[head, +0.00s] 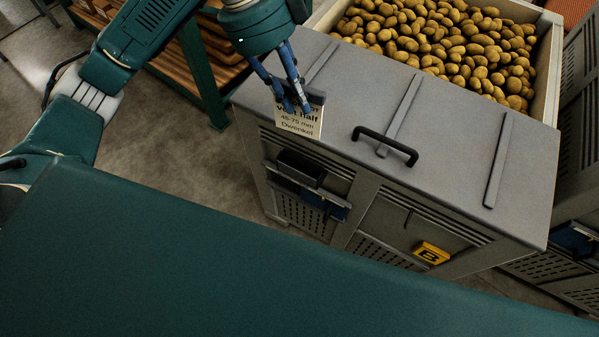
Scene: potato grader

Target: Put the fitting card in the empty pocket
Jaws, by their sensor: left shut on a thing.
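My left gripper (296,103) comes down from the top and is shut on a pale card (298,123) with printed text that includes "46-75 mm". It holds the card in front of the upper edge of a grey bin (455,140), above its left front. Below the card, a dark holder (301,167) sticks out from the bin's front; no card shows in it. I cannot tell whether the card touches the bin. My right gripper is not in view.
Potatoes (450,40) fill a pale crate behind the grey lid. A black handle (385,146) stands up from the lid. A yellow tag marked B (431,252) sits on the bin front. A green rack (200,75) stands behind on the left.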

